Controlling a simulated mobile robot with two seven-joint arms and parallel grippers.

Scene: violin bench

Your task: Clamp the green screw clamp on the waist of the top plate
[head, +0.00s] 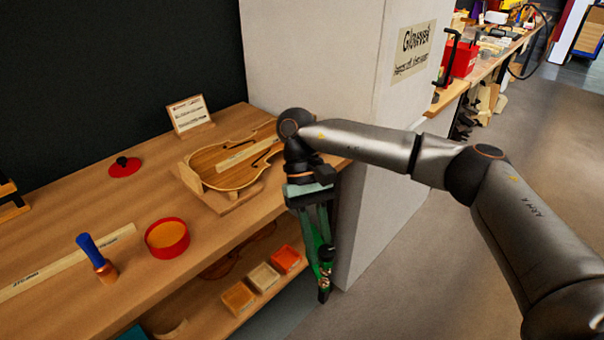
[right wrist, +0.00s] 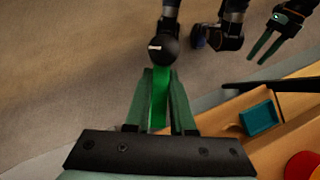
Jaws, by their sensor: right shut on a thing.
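The top plate (head: 222,168) is a violin-shaped wooden plate lying on a wooden cradle on the bench. Its right end is partly hidden behind my right arm. My right gripper (head: 316,238) points down beyond the bench's front edge, right of the plate and apart from it. It is shut on the green screw clamp (head: 326,262), whose lower end hangs below the fingers. In the right wrist view the clamp's green bar (right wrist: 160,98) lies between the fingers, with a black round part beyond the tips. My left gripper (right wrist: 267,43) shows there, open and empty.
On the bench (head: 110,190) are a red-rimmed round container (head: 167,238), a blue-handled tool (head: 97,258), a red lid (head: 124,167) and a small sign (head: 190,115). A lower shelf holds small trays (head: 264,277). A pale wall (head: 310,60) stands behind my right arm.

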